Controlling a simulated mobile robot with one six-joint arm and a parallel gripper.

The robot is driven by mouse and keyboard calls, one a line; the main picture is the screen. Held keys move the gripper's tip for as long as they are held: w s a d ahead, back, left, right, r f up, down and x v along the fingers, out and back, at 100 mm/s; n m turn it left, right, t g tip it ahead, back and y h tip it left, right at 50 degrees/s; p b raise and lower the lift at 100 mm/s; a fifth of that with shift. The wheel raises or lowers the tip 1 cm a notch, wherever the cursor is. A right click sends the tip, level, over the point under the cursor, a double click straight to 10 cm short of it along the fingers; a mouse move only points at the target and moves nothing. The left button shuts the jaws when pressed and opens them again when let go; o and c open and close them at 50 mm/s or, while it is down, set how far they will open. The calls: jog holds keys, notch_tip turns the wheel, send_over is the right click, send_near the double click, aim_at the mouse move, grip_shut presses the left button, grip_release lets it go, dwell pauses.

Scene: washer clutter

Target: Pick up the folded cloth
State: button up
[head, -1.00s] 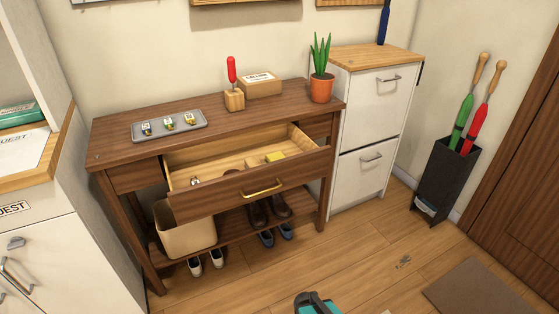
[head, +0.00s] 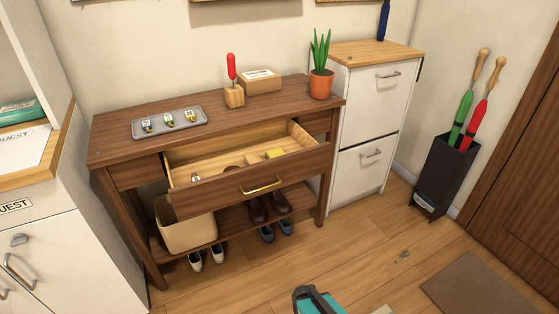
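I cannot make out a folded cloth for certain in the head view. My gripper is not in view.
The drawer front with its brass handle (head: 262,186) juts out from the table. Shoes (head: 280,202) and a beige bin (head: 184,232) are below. A teal and dark object (head: 318,301) is at the bottom edge.

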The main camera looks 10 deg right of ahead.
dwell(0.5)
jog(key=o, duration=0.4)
